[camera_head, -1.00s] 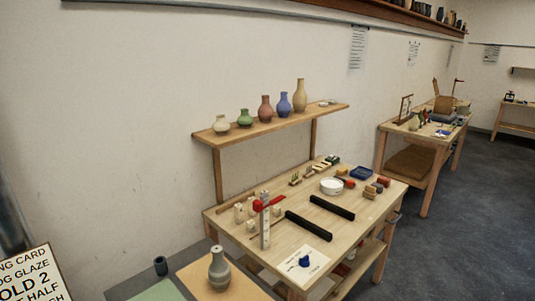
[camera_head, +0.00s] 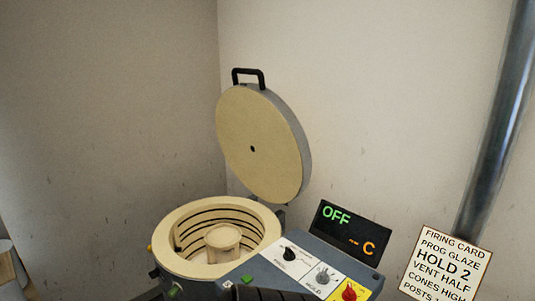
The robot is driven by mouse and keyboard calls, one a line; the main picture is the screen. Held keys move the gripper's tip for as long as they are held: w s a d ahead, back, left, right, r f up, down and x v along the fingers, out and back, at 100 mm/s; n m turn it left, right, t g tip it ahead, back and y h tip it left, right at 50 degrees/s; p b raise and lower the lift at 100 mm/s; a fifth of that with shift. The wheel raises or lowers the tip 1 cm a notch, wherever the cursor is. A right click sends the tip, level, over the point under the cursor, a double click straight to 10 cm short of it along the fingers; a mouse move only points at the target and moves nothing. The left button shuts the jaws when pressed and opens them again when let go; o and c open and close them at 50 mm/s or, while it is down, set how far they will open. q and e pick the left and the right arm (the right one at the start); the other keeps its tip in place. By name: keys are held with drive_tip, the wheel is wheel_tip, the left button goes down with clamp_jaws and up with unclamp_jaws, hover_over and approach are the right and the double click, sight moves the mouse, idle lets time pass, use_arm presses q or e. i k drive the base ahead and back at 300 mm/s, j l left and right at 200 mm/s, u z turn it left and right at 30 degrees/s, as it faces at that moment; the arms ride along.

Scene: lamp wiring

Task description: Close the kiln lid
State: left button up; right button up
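The kiln (camera_head: 178,262) stands at the bottom centre with its round mouth open. Its cream walls have dark grooves inside, and a round cream piece (camera_head: 222,239) stands in the chamber. The kiln lid (camera_head: 262,140) is raised, standing nearly upright behind the kiln's back right rim. Its cream inner face, with a small dark hole in the middle, faces me. A black handle (camera_head: 249,72) sits at the lid's top edge. I make out neither of my grippers.
The control box (camera_head: 310,262) in front of the kiln has dials and a display (camera_head: 348,232) reading OFF. A firing card (camera_head: 446,264) and a grey pipe (camera_head: 492,130) are at the right. Walls stand close behind the lid. A dark piece at the bottom edge is cut off.

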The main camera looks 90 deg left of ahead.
sight(262, 142)
drive_tip(key=j+u, duration=0.15)
drive_tip(key=u, duration=2.7)
drive_tip(key=j, duration=0.1)
